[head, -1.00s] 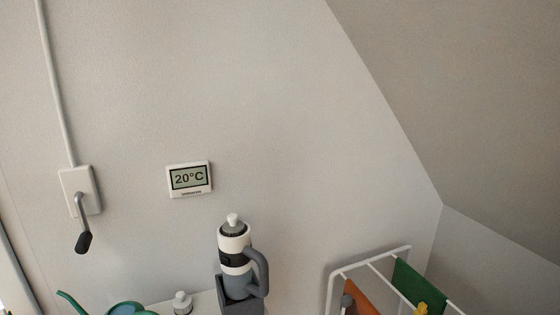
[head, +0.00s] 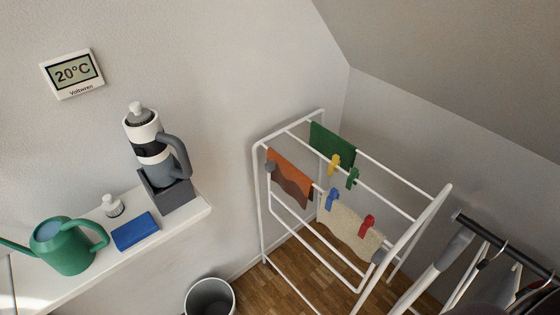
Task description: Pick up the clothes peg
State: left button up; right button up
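Several clothes pegs are clipped on a white drying rack (head: 257,205) in the head view. A yellow peg (head: 333,165) and a green peg (head: 352,178) are at the dark green cloth (head: 331,149). A blue peg (head: 331,200) and a red peg (head: 367,225) are on the cream cloth (head: 350,234). A small grey item (head: 270,167) is at the left edge of the orange and brown cloth (head: 290,176); I cannot tell if it is a peg. Neither of my grippers is in view.
A white shelf (head: 165,235) at the left holds a green watering can (head: 68,252), a blue block (head: 135,231), a small white bottle (head: 112,206) and a grey flask in a holder (head: 172,197). A bin (head: 209,298) stands below. A dark rail (head: 490,234) with hangers is at the right.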

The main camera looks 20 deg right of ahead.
aim_at(355, 174)
jog(key=z, duration=1.15)
